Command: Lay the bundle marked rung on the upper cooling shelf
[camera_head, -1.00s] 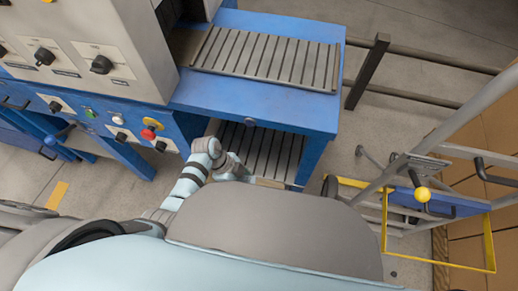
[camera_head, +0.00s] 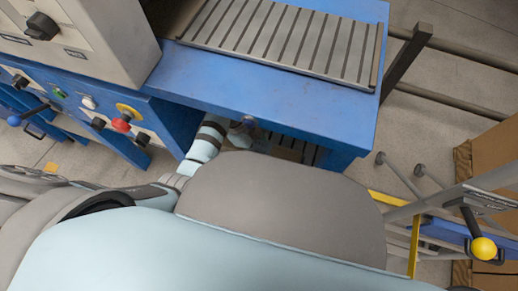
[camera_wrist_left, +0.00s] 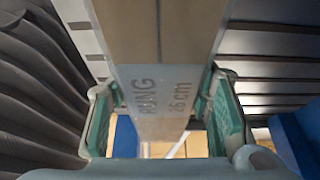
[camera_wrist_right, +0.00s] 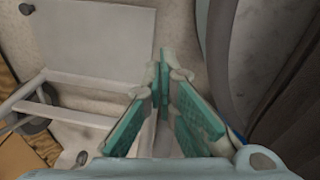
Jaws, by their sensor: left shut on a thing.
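The bundle marked RUNG 26 cm (camera_wrist_left: 160,95) fills the middle of the left wrist view, pale wood with a light printed band. My left gripper (camera_wrist_left: 160,108) is shut on it, one teal pad on each side. In the head view my left arm (camera_head: 206,142) reaches to the front edge of the blue rack (camera_head: 260,100); the gripper and bundle are mostly hidden there. The rack has a slatted upper surface (camera_head: 285,40) and slats below, partly hidden (camera_head: 292,148). My right gripper (camera_wrist_right: 164,85) looks shut and empty, its tips close together above the floor.
A control panel with knobs and a red button (camera_head: 122,125) adjoins the rack at left. A trolley frame with a yellow bar and yellow knob (camera_head: 484,248) stands at right. The slatted upper surface is bare. Dark rails run behind the rack.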

